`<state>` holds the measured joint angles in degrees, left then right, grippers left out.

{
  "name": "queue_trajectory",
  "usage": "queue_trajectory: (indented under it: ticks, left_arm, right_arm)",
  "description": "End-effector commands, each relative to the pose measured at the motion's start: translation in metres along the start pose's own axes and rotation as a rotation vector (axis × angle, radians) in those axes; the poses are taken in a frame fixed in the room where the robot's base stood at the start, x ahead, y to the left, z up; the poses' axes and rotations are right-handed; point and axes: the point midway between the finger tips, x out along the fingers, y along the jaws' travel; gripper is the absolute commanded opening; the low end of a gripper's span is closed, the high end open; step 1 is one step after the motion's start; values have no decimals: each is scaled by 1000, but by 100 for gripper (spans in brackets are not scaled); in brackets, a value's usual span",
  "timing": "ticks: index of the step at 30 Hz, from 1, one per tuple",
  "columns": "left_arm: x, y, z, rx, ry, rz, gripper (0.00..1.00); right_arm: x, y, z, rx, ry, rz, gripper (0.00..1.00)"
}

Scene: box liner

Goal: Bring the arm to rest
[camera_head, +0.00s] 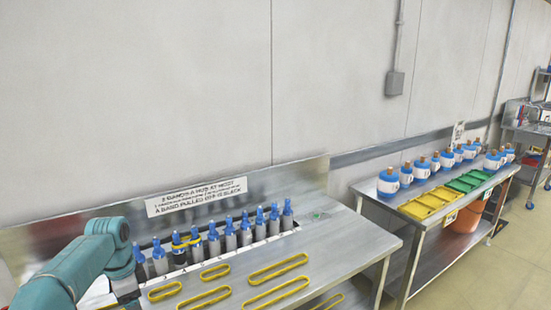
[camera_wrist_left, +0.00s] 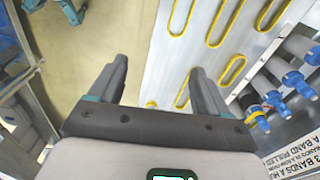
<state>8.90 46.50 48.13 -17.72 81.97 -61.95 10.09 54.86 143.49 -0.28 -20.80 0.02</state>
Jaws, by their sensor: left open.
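My left arm (camera_head: 85,265) is teal and comes in from the left in the head view, at the near left end of the steel bench (camera_head: 340,250). Its gripper is not clearly seen there. In the left wrist view my left gripper (camera_wrist_left: 159,66) has its two dark fingers wide apart, with nothing between them. Floor and the bench edge lie beyond the fingers. My right gripper is in neither view.
Grey blue-topped cylinders (camera_head: 246,232) stand in a row; some carry yellow bands. Several loose yellow bands (camera_head: 278,270) lie on the bench. A second bench (camera_head: 400,206) at right holds blue-white jars (camera_head: 388,181), a yellow tray (camera_head: 428,202) and a green tray (camera_head: 468,181).

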Motion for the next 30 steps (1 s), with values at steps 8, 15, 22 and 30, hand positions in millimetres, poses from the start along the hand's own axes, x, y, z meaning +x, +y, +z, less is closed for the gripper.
queue_trajectory:
  ticks: [8, 15, 22, 30]
  left_arm:
    - [77, 26, -26, -96, 52, 36, 77]
    - [167, 85, -49, -275, 123, 98, 77]
    - [237, 166, -54, -499, 170, 175, 77]
    - [283, 278, -31, -821, 178, 258, 77]
  right_arm:
    - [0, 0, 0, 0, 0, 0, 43]
    - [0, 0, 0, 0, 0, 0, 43]
    - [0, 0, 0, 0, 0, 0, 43]
    - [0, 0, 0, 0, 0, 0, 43]
